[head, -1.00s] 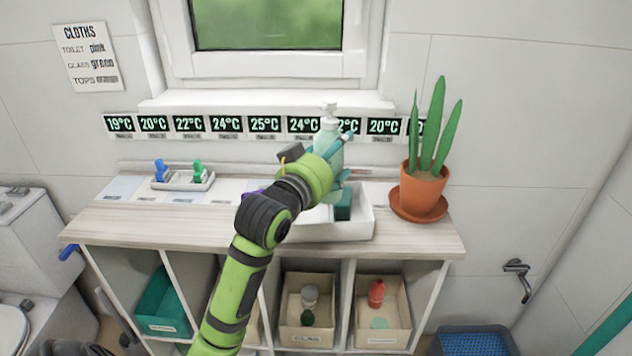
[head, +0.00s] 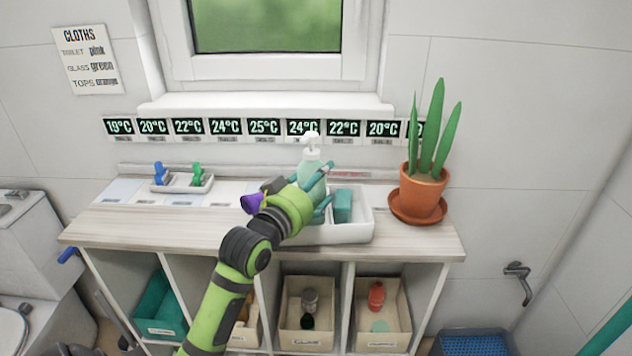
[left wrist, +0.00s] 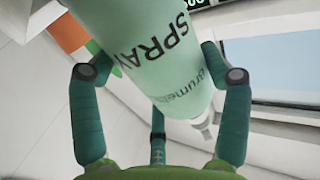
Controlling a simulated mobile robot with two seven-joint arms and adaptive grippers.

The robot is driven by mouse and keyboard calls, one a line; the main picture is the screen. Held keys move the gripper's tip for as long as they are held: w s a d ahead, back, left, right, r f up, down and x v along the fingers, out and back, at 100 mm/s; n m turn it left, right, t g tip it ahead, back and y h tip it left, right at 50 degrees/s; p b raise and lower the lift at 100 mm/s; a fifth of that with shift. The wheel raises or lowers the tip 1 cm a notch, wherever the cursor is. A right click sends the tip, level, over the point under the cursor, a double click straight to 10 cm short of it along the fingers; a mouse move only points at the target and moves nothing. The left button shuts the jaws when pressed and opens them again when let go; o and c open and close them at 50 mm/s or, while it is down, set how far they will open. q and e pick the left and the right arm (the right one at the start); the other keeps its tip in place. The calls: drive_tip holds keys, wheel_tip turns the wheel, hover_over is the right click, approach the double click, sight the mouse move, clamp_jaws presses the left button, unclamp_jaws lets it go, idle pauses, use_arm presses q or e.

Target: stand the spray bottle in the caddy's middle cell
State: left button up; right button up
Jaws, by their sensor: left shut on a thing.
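The pale green spray bottle (head: 312,172) with a white pump top is upright over the white caddy (head: 350,232) in the head view. My left gripper (head: 318,190) is shut on the bottle, with teal fingers around its body. In the left wrist view the bottle (left wrist: 150,55), lettered SPRAY, lies between the fingers (left wrist: 160,75). My gripper and arm hide the bottle's base and the caddy's left and middle parts. I cannot tell whether the base touches the caddy. A teal block (head: 343,205) sits in the caddy's right part. My right gripper is not in view.
A potted plant (head: 422,194) stands right of the caddy. A small tray (head: 183,184) with blue and green items is at the left. A purple item (head: 254,203) shows beside my wrist. Temperature displays (head: 264,128) line the wall behind. The front left counter is clear.

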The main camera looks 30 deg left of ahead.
use_arm(q)
drive_tip(key=shift+s+f, duration=0.1)
drive_tip(key=shift+f, duration=0.3)
drive_tip(key=o, duration=1.6)
drive_tip(key=shift+f, duration=0.15)
drive_tip(key=shift+c, duration=0.2)
drive_tip(key=shift+r, duration=0.3)
drive_tip(key=s+p, duration=0.3)
drive_tip(key=s, duration=0.9)
drive_tip(key=shift+d+r+p, duration=0.35)
drive_tip(key=shift+d+p, duration=0.05)
